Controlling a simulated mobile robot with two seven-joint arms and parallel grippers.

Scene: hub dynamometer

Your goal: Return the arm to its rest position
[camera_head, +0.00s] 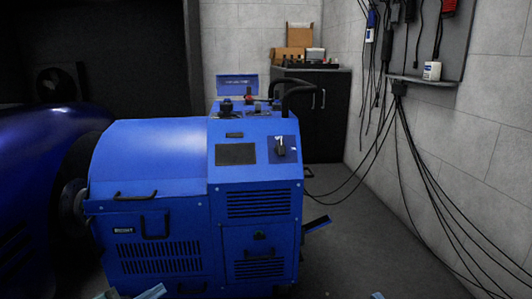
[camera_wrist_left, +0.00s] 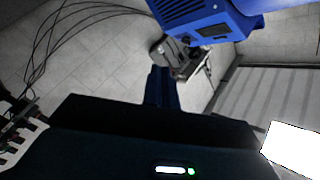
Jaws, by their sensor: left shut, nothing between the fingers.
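My left gripper (camera_wrist_left: 160,72) shows in the left wrist view as two dark fingers close together, with nothing between them. In the head view, only a small pale-blue piece of my left arm shows at the bottom edge, left of the middle. A smaller piece at the bottom edge right of the middle looks like part of my right arm. My right gripper cannot be made out.
The blue dynamometer (camera_head: 150,160) stands directly ahead in the head view, beside a blue car (camera_head: 40,150) at the left. A black cabinet (camera_head: 325,115) stands behind. Cables (camera_head: 425,170) hang along the right wall to the floor. The floor (camera_head: 350,240) right of the machine is mostly clear.

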